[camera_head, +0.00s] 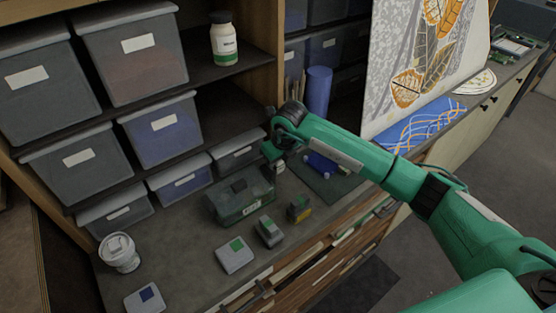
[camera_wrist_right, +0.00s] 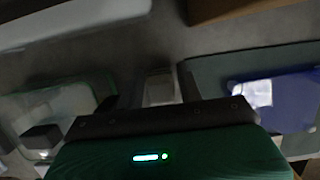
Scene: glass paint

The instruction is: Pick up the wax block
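A small pale block (camera_wrist_right: 158,88), which looks like the wax block, lies on the grey worktop between my right gripper's fingers in the right wrist view. In the head view a bit of it (camera_head: 280,167) shows just beneath the gripper, mostly hidden. My right gripper (camera_head: 272,158) points down at the back of the worktop. Its dark fingers (camera_wrist_right: 155,95) stand apart on either side of the block in the wrist view, with what looks like a gap. Contact is hard to judge in the dim picture. My left gripper is in neither view.
A green translucent box (camera_head: 246,205) with a dark block on top stands left of the gripper. A blue item (camera_head: 322,163) lies on a dark mat to the right. Small grey devices (camera_head: 235,254) and a white cup (camera_head: 118,252) stand in front. Storage bins (camera_head: 162,127) fill the shelves behind.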

